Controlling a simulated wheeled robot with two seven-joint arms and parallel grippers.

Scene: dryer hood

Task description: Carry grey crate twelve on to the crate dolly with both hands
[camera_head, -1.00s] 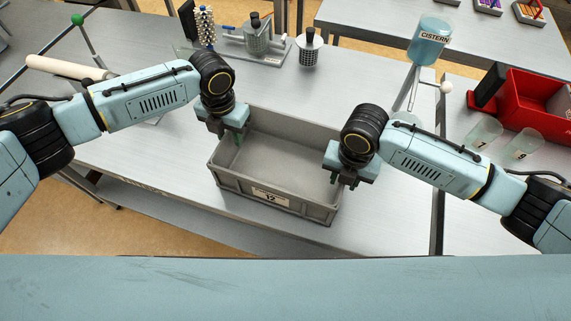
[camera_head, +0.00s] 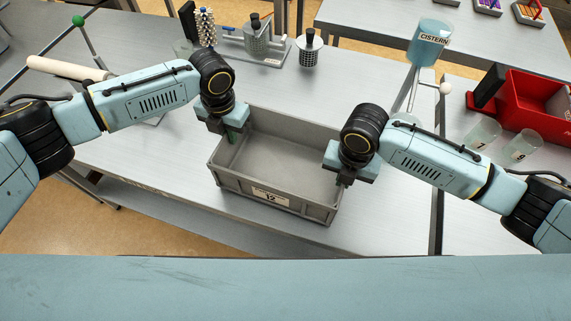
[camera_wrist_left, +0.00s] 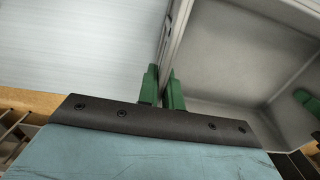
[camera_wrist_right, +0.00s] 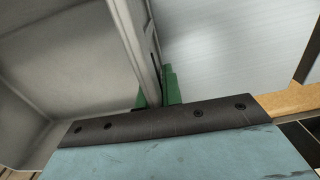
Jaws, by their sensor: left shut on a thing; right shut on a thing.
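Grey crate twelve (camera_head: 290,165) is an open, empty box on the metal table, with a white label reading 12 on its front wall. My left gripper (camera_head: 231,136) is shut on its left wall; the left wrist view shows the green fingers (camera_wrist_left: 163,88) on both sides of that wall (camera_wrist_left: 176,40). My right gripper (camera_head: 345,178) is shut on its right wall; the right wrist view shows the fingers (camera_wrist_right: 158,88) astride that wall (camera_wrist_right: 140,40). The crate looks level. I cannot tell whether its base touches the table. No crate dolly is recognisable in view.
Behind the crate stand a metal apparatus (camera_head: 257,40) and a perforated cup (camera_head: 310,48). A cistern (camera_head: 428,45) on a stand is at the back right. A red bin (camera_head: 530,105) and clear beakers (camera_head: 483,133) are on the right table. The tabletop left of the crate is mostly clear.

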